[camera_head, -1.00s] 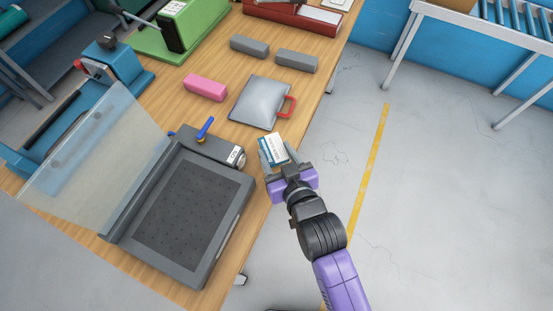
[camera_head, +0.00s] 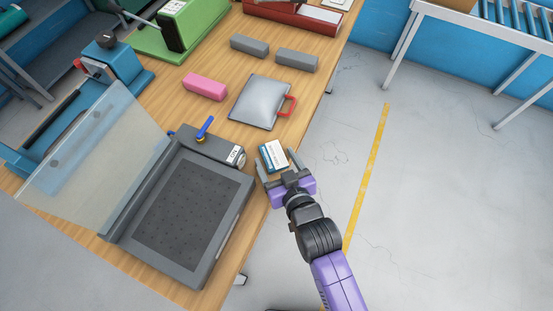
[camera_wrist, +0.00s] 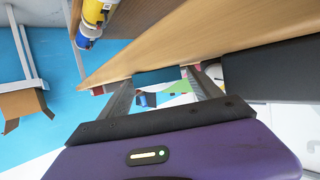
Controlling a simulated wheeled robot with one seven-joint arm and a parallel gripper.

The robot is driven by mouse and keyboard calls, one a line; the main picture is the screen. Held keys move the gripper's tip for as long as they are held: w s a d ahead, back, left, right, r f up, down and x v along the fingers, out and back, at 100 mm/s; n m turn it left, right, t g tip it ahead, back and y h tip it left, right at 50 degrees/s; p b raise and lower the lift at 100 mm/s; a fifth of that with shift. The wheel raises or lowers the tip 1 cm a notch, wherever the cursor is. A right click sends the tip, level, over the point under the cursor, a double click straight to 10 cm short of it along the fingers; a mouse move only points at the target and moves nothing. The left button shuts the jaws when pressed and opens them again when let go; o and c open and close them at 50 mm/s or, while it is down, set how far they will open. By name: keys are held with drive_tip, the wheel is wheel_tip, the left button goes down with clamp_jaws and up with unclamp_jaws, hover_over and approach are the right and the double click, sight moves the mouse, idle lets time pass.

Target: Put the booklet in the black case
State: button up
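The blue-and-white booklet (camera_head: 272,156) lies near the table's right edge, just right of the dark case. My gripper (camera_head: 275,160) is open, with one finger on each side of the booklet's near part and gaps beside it. In the wrist view, a dark blue strip, probably the booklet (camera_wrist: 157,77), shows between the spread fingertips (camera_wrist: 152,85). The dark grey-black case (camera_head: 190,215) lies open on the table, with a dotted dark inside and a clear lid (camera_head: 95,160) raised on its left. Nothing shows inside it.
A silvery pouch with a red handle (camera_head: 260,103), a pink block (camera_head: 205,87) and two grey blocks (camera_head: 297,61) lie beyond the booklet. A blue lever (camera_head: 205,127) stands at the case's far side. Blue and green machines stand at the left and back.

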drive_tip(key=shift+r, duration=0.1)
drive_tip(key=shift+r, duration=0.15)
drive_tip(key=v, duration=1.2)
drive_tip(key=shift+b, duration=0.4)
